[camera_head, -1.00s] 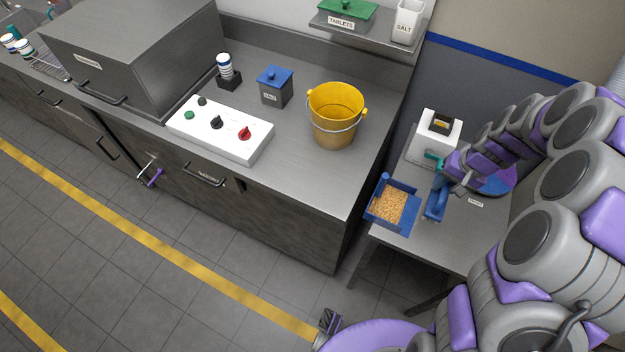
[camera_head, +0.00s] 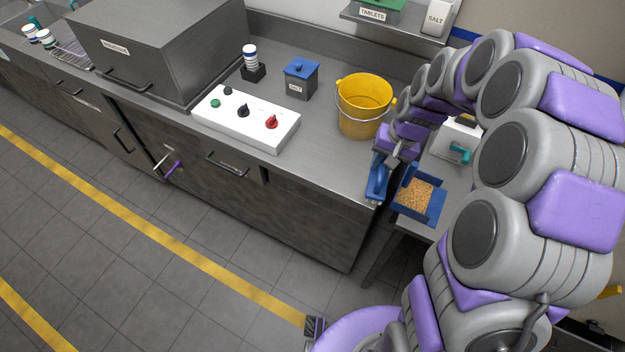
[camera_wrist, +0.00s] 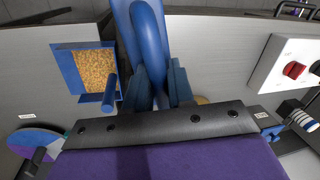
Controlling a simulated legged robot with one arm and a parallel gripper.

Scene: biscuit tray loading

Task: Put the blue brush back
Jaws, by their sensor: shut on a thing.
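The blue brush (camera_head: 376,183) is held in my gripper (camera_head: 398,148). In the head view it hangs below the jaws at the right end of the counter, left of the blue pan of crumbs (camera_head: 436,212). In the wrist view my gripper (camera_wrist: 158,88) is shut on the brush (camera_wrist: 150,30), which extends away from the jaws toward the top of the picture. The brush's lower end appears close to the counter edge, but I cannot tell whether it touches anything. The place where the brush belongs is not clear from these views.
A yellow bucket (camera_head: 362,122) stands on the counter just left of my gripper. A white box (camera_head: 455,138) stands on the side table behind the pan.

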